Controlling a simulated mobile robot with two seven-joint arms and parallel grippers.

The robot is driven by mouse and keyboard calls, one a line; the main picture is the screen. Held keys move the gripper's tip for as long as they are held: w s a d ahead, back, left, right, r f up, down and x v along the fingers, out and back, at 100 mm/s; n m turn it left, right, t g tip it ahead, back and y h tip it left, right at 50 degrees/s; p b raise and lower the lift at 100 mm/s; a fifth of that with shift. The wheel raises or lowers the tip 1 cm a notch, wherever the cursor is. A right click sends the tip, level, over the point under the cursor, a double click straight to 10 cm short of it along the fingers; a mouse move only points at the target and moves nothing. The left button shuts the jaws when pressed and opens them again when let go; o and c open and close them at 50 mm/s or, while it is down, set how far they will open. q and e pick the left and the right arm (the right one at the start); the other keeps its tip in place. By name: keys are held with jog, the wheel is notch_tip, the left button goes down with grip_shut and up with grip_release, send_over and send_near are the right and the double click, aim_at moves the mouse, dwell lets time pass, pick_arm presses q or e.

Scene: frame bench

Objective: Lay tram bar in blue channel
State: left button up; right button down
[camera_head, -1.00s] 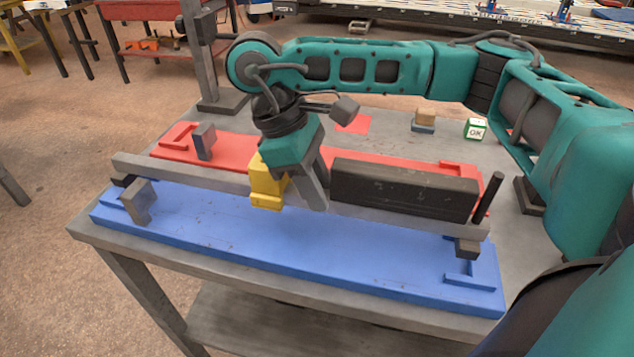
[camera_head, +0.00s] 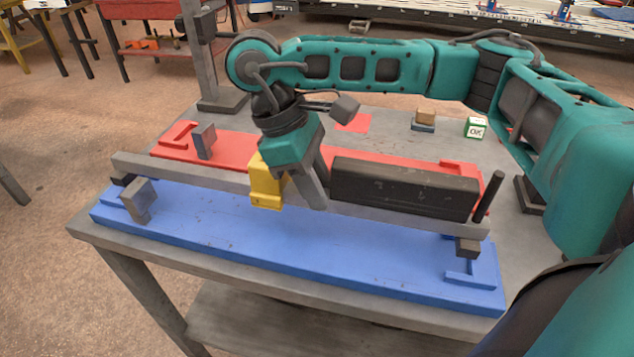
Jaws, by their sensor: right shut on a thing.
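The tram bar (camera_head: 220,181) is a long grey bar running left to right, with small dark end feet, a yellow block near its middle (camera_head: 265,185) and a dark post at its right end. It lies along the strip between the blue channel (camera_head: 290,245) in front and the red channel (camera_head: 235,147) behind, partly over the blue channel's back edge. My right gripper (camera_head: 296,190) points down at the bar's middle and is shut on it beside the yellow block. One finger is partly hidden. I cannot tell whether the bar touches what is below. My left gripper is not in view.
A long dark block (camera_head: 405,190) is along the bar's right half. Grey upright plates stand at the left ends of the blue channel (camera_head: 138,200) and red channel (camera_head: 204,141). A green-and-white OK cube (camera_head: 475,128) and small stacked blocks (camera_head: 424,120) stand at the back right.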

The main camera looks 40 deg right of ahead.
pick_arm(q)
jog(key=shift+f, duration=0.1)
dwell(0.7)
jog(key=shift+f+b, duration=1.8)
jog(key=shift+b, duration=0.1)
pick_arm(e)
jog(key=shift+f, duration=2)
jog(key=c, duration=1.1)
grip_release()
jog(key=shift+c, duration=0.2)
jog(key=o, duration=0.3)
jog(key=p+v, duration=0.3)
jog(key=v, duration=1)
jog(key=shift+p, duration=0.35)
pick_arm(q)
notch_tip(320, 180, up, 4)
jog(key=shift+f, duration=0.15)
